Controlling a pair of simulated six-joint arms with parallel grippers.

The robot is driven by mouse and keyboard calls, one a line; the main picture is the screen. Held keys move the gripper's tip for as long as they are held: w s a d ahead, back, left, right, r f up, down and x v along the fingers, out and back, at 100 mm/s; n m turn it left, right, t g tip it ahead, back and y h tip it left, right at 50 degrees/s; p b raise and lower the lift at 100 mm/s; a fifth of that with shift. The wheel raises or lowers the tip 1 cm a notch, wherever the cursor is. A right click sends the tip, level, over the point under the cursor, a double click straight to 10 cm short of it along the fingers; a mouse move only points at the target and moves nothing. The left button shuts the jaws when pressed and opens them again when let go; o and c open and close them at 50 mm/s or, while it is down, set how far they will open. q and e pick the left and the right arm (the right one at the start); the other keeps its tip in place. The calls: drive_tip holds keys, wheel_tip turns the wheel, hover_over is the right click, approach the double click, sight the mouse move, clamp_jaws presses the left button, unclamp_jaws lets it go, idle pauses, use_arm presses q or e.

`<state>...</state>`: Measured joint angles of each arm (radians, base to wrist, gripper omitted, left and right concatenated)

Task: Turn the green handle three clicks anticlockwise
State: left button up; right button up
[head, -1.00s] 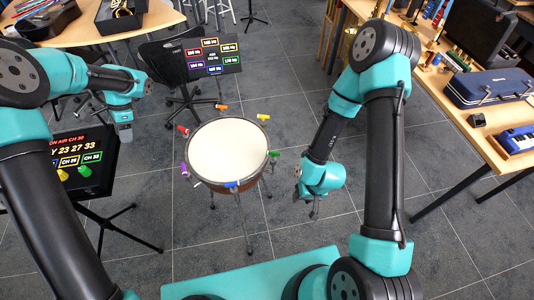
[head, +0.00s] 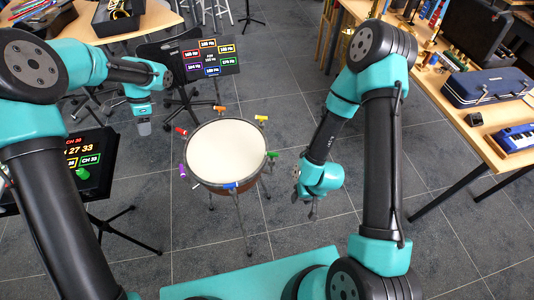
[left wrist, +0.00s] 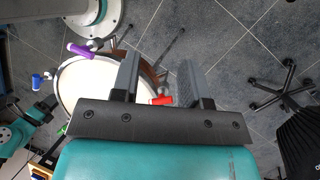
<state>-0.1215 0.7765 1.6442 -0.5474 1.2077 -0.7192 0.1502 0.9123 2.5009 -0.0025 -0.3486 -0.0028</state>
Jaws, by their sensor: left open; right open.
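A round drum (head: 227,152) with a pale head stands on thin legs in the middle of the head view. A green handle (head: 271,154) is on its right rim. Other rim handles are red (head: 181,131), orange (head: 219,108), yellow (head: 261,118), blue (head: 230,186) and purple (head: 182,170). My left gripper (head: 144,128) is open and empty, up and left of the drum, nearest the red handle. In the left wrist view the red handle (left wrist: 161,100) appears between the spread fingers, beyond them. My right gripper (head: 306,206) is open and empty, right of the drum, below the green handle.
A black panel (head: 208,57) with coloured Hz labels stands behind the drum. A dark display stand (head: 97,148) at left bears a green piece (head: 82,173), partly hidden by my left arm. A wooden bench (head: 450,105) with instruments is at right. Tiled floor surrounds the drum.

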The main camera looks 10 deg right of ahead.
use_arm(q)
drive_tip(key=s+d+r+m+t, duration=0.1)
drive_tip(key=d+r+m, duration=0.1)
drive_tip(key=d, duration=0.8)
drive_tip(key=s+d+r+m, duration=0.1)
drive_tip(key=d+m, duration=0.1)
drive_tip(key=d, duration=0.8)
wheel_tip(320, 180, up, 3)
drive_tip(key=m+h, duration=0.2)
drive_tip(key=m, duration=0.2)
hover_over(269, 154)
drive_tip(key=w+d, duration=0.2)
drive_tip(key=w, duration=0.1)
drive_tip(key=shift+w+a+r+t, duration=0.15)
drive_tip(key=shift+w+a+t, duration=0.05)
drive_tip(key=shift+a+t, duration=0.1)
drive_tip(key=s+f, duration=0.1)
drive_tip(key=f, duration=0.4)
drive_tip(key=s+f, duration=0.1)
drive_tip(key=f, duration=0.5)
drive_tip(key=s+a+f, duration=0.1)
drive_tip(key=f, duration=0.5)
drive_tip(key=shift+a, duration=0.1)
clamp_jaws()
